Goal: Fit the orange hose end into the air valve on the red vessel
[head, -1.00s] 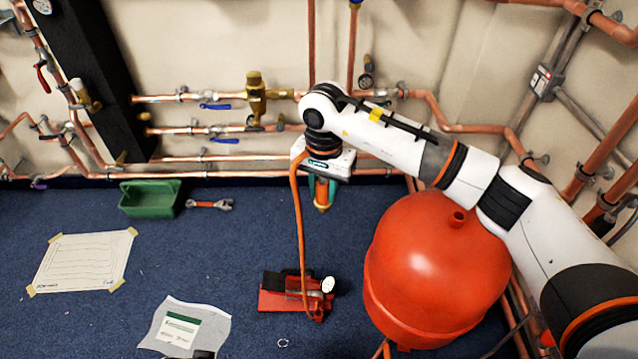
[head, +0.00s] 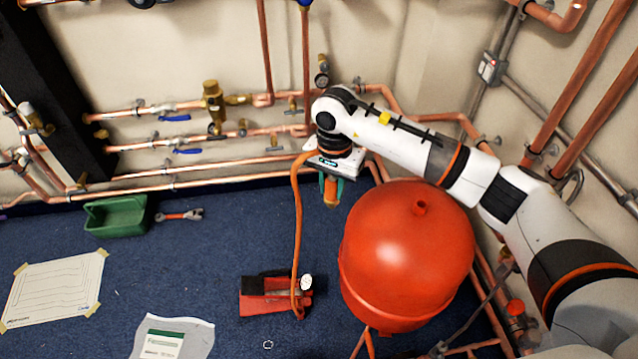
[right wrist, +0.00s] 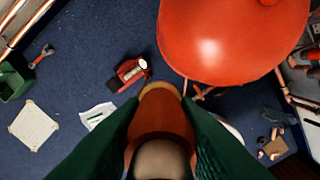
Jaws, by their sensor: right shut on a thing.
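The red vessel (head: 405,262) stands on the floor right of centre in the head view. Its air valve (head: 420,208) is a short stub on top. My right gripper (head: 331,188), with green fingers, is shut on the orange hose end (head: 331,194), which points down with its tip free. The gripper is left of and apart from the valve. In the right wrist view the hose end (right wrist: 160,122) sits between the two green fingers, and the vessel (right wrist: 225,40) is beyond it at the upper right. My left gripper is out of view.
The orange hose (head: 297,235) hangs from the gripper to the red foot pump (head: 268,296) on the floor. Copper pipes (head: 210,176) run along the wall behind. A green tray (head: 116,217) and a wrench (head: 180,215) lie left. Blue carpet between is clear.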

